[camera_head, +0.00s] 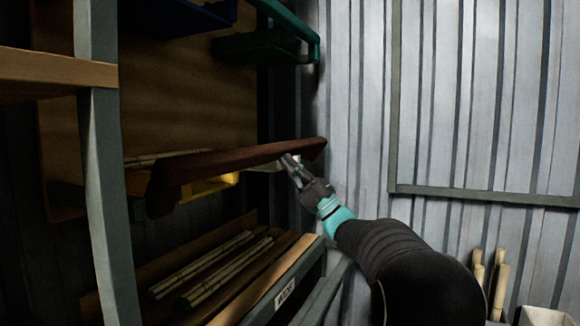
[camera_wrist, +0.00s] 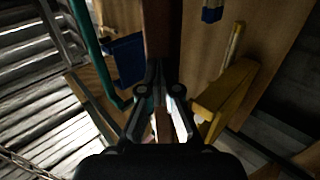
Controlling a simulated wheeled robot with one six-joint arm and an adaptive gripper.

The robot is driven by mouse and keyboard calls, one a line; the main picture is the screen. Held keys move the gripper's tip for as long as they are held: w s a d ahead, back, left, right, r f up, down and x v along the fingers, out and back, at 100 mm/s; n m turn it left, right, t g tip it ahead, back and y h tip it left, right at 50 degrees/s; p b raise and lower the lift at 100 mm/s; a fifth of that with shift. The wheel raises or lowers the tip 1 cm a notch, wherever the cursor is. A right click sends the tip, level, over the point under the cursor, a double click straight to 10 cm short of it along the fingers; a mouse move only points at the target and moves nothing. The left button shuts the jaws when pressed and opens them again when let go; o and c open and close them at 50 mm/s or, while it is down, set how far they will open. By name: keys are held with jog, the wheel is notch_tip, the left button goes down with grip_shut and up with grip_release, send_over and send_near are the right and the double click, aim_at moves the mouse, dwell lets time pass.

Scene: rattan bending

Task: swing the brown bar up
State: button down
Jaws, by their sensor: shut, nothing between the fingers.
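The brown bar (camera_head: 235,157) stretches across the front of the shelf bay in the head view, rising slightly to the right, with a thicker end bent down at its left. My gripper (camera_head: 288,160) is at the bar's right part, just below or against it; whether it touches I cannot tell. In the wrist view the bar (camera_wrist: 157,30) runs down from the top edge to my gripper (camera_wrist: 160,90), with more brown showing between the fingers. The fingers are shut with nothing held between them.
A lower shelf holds several rattan sticks (camera_head: 215,265). A yellow bin (camera_head: 209,187) sits behind the bar, and green and blue bins (camera_head: 257,46) are above. A grey post (camera_head: 96,160) stands at left. Corrugated wall (camera_head: 480,90) lies to the right, with upright sticks (camera_head: 497,280) below.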

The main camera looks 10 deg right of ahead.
aim_at(283, 153)
jog(key=shift+a+r, duration=0.1)
jog(key=shift+r, duration=0.1)
jog(key=shift+w+a+r, duration=0.25)
jog(key=shift+r, duration=0.4)
jog(key=shift+w+a+r, duration=0.1)
jog(key=shift+a+r, duration=0.05)
jog(key=shift+w+a+r, duration=0.2)
jog(key=shift+a+r, duration=0.05)
jog(key=shift+r, duration=0.1)
jog(key=shift+s+d+f, duration=0.2)
jog(key=shift+d, duration=0.1)
jog(key=s+d+f+b, duration=0.1)
jog(key=s+d+b, duration=0.1)
jog(key=s+d, duration=0.3)
jog(key=d, duration=0.2)
jog(key=shift+s+d+f+b, duration=0.25)
jog(key=shift+d+f+b, duration=0.05)
jog(key=shift+f+b, duration=0.05)
